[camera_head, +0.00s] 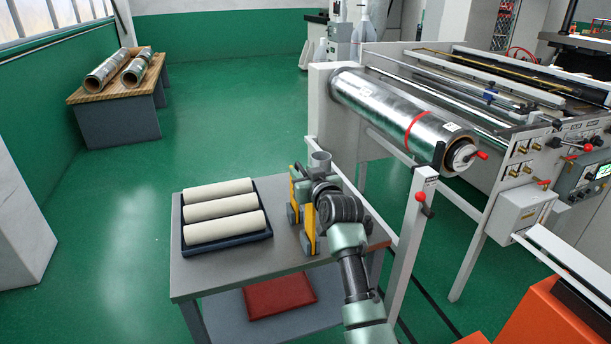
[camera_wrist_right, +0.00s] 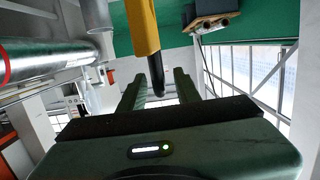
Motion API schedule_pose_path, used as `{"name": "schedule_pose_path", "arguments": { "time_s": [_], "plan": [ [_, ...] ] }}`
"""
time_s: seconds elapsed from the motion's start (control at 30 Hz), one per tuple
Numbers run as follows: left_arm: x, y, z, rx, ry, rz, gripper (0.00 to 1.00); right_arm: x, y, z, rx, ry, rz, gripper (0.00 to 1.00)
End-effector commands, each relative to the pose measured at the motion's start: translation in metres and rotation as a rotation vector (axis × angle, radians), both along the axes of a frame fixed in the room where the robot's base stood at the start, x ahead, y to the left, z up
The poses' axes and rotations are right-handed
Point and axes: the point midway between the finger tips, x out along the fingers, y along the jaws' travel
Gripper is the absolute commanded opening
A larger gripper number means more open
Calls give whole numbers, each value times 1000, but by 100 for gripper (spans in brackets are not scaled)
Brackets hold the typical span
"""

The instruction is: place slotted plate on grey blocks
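Two yellow upright pieces (camera_head: 309,228) stand at the right part of the grey table, with small dark grey blocks (camera_head: 293,215) at their lower ends. I cannot tell from this angle whether the yellow pieces belong to the slotted plate. My right gripper (camera_head: 299,172) is above and beside them and hides part of them. In the right wrist view a yellow bar (camera_wrist_right: 143,25) with a dark rounded end reaches between the two fingers of my right gripper (camera_wrist_right: 160,75), which stand apart with a gap on each side. My left gripper is not in view.
A dark blue tray (camera_head: 230,238) with three cream rolls is on the left of the grey table (camera_head: 215,275). A red flat item (camera_head: 280,295) lies on the lower shelf. A machine with a large foil roll (camera_head: 400,110) stands close on the right.

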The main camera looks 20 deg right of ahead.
Motion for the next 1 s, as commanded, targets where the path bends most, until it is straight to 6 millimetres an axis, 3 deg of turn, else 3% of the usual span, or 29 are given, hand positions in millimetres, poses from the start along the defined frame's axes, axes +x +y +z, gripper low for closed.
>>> {"name": "schedule_pose_path", "arguments": {
  "time_s": [0.17,0.7,1.0],
  "plan": [
    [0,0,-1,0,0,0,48,-12,-1,3,0,-1,-1,33],
    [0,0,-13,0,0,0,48,-105,-4,20,-1,-2,0,33],
    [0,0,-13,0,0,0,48,-118,-4,23,0,0,0,33]
  ]
}}
